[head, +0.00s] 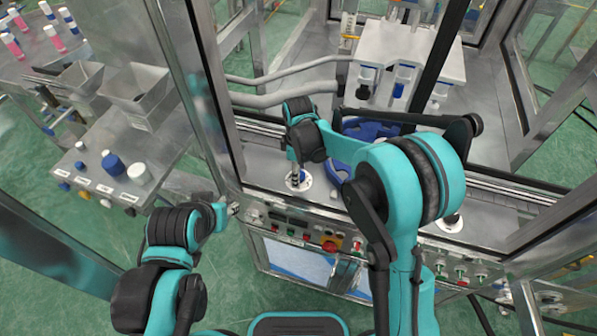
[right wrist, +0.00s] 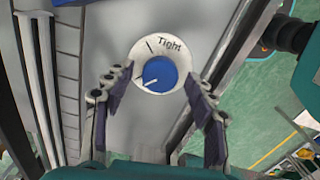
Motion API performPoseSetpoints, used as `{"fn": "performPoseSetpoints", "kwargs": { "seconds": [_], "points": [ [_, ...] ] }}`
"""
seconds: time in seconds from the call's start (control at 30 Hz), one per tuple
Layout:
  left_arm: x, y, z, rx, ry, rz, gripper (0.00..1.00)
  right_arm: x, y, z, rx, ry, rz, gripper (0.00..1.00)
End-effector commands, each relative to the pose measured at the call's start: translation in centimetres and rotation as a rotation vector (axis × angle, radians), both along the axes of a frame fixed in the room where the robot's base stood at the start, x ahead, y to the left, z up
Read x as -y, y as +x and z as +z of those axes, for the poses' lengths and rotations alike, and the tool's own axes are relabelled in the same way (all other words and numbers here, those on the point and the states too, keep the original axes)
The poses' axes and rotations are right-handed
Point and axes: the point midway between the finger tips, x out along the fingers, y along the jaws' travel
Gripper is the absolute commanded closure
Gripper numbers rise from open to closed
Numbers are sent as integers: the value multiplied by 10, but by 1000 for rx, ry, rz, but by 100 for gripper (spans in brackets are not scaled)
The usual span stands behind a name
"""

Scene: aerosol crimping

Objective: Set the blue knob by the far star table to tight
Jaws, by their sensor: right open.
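The blue knob (right wrist: 160,72) sits on a round white dial (right wrist: 143,52) in the right wrist view. "Tight" is printed at the dial's upper right, beside a black tick. The knob's white pointer line faces lower left, away from that word. My right gripper (right wrist: 152,90) is open, its two fingers apart on either side of the dial's lower part; whether they touch the knob cannot be told. In the head view my right gripper (head: 295,172) points down over this dial (head: 300,184), mostly covering the knob. My left gripper (head: 233,209) is by the machine's front corner post; its fingers are too small to read.
Blue star wheels (head: 345,176) lie just right of my right gripper, partly behind my arm. A second white dial (head: 449,222) is further right. A button panel (head: 330,245) runs along the front. Metal frame posts (head: 215,90) stand left of the dial.

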Motion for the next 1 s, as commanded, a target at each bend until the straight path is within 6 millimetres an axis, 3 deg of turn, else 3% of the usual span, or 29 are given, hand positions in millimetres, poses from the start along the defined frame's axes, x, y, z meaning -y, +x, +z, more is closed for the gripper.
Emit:
{"fn": "performPoseSetpoints", "kwargs": {
  "seconds": [0.13,0.3,0.33,0.67,1.0],
  "points": [
    [0,0,0,0,0,0,60,0,0,0,0,0,0,44],
    [0,0,0,0,0,0,60,0,0,0,0,0,0,89],
    [0,0,0,0,0,0,60,0,0,0,0,0,0,94],
    [0,0,-1,0,0,0,60,0,0,0,0,0,-26,94],
    [0,0,-5,0,0,0,60,0,0,0,0,0,-225,94]
  ]
}}
